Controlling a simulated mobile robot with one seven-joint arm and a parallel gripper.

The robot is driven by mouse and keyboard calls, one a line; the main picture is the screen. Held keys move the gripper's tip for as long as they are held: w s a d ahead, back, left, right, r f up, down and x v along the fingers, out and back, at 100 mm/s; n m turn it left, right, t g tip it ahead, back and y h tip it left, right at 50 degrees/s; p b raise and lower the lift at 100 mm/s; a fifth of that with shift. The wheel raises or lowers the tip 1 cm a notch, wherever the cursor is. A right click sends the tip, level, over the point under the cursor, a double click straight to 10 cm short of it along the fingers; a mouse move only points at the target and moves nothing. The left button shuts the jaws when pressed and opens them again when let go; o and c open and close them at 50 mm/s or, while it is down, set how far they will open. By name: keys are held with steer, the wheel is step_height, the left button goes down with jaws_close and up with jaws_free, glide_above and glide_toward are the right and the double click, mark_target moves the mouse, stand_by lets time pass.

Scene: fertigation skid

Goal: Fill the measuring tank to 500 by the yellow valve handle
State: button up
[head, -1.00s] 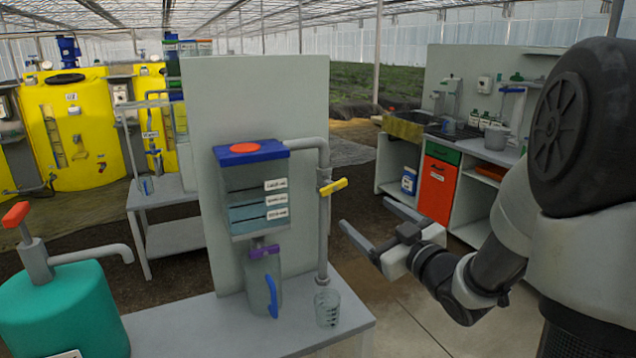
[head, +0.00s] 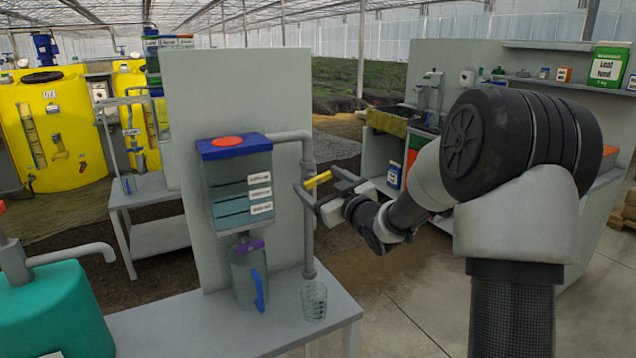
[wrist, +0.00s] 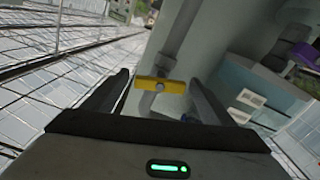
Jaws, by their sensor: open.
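The yellow valve handle (head: 318,180) sits on the grey vertical pipe (head: 308,235) right of the measuring tank. In the wrist view the handle (wrist: 160,85) lies crosswise between my two fingers. My gripper (head: 322,184) is open at the handle, one finger on each side; I cannot tell whether either touches it. The measuring tank (head: 226,180) is a clear box with a blue lid and a red disc on top. It has three white labels whose writing is too small to read, and bluish liquid seems to be inside. A purple handle (head: 249,246) is under the tank.
A grey jug with a blue handle (head: 261,290) stands below the tank. A clear beaker (head: 314,302) stands under the pipe on the grey bench (head: 200,325). A grey panel (head: 180,110) rises behind the tank. A teal container (head: 55,315) is at left.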

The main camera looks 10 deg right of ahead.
steer(key=shift+w+a, duration=0.25)
steer(key=shift+w, duration=0.35)
steer(key=c, duration=1.1)
steer(key=shift+o, duration=0.2)
steer(key=m, duration=0.3)
steer(key=shift+p, duration=0.35)
steer(key=o, duration=1.1)
steer(key=shift+c, duration=0.2)
steer(key=shift+s, duration=0.1)
steer(key=v, duration=1.7)
steer(key=shift+s+p, duration=0.15)
steer(key=shift+p, duration=0.3)
